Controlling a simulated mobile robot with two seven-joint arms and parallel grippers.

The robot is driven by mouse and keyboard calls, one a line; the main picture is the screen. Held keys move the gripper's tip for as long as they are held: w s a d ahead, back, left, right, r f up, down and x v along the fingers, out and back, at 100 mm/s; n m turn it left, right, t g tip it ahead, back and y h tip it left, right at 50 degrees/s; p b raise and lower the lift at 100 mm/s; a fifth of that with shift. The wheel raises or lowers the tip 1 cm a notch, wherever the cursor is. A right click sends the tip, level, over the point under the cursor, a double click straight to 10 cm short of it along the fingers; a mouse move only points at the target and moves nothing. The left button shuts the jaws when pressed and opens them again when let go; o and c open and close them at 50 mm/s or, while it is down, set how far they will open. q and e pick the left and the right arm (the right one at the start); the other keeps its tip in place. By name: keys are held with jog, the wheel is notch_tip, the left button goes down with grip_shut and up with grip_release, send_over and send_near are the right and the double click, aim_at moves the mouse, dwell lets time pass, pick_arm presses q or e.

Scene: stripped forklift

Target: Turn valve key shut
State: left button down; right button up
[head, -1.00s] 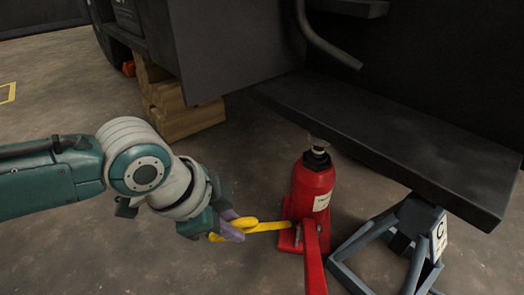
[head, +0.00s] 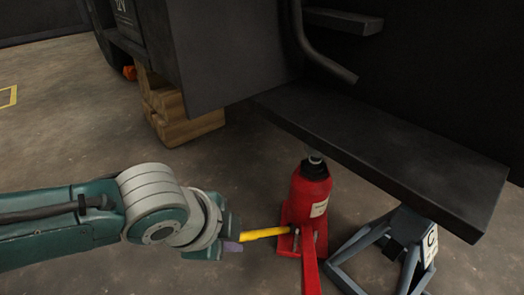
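The red bottle jack (head: 309,198) stands upright on the floor under the forklift's dark plate. The yellow valve key (head: 264,233) lies level, its shaft running left from the low front of the jack's base. My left gripper (head: 232,244) is at the key's left end. Its purple fingertips show only in part, and the hand hides most of the key's handle. The gripper appears shut on the key. My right gripper is not in view.
The jack's red lever (head: 311,268) slants towards me just right of the key. A grey jack stand (head: 383,258) stands to the right. Stacked wooden blocks (head: 180,115) support the forklift (head: 225,50) behind. The floor at front left is open.

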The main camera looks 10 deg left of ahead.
pick_arm(q)
jog(key=m, duration=0.1)
jog(key=m+t+p, duration=0.1)
jog(key=shift+s+d+m+y, duration=0.1)
jog(key=shift+s+m+y, duration=0.2)
jog(key=shift+y, duration=0.1)
jog(key=shift+s+f+m+t+p, duration=0.1)
jog(key=shift+f+m+t+p, duration=0.2)
jog(key=shift+m, duration=0.4)
jog(key=shift+s+f+m+t+y, duration=0.15)
jog(key=shift+m+t, duration=0.3)
jog(key=shift+m, duration=0.4)
jog(key=shift+f+m+t+y, duration=0.15)
jog(key=shift+m+t, duration=0.3)
jog(key=shift+m, duration=0.4)
jog(key=shift+a, duration=0.2)
jog(key=c, duration=0.8)
grip_release()
jog(key=shift+r, duration=0.15)
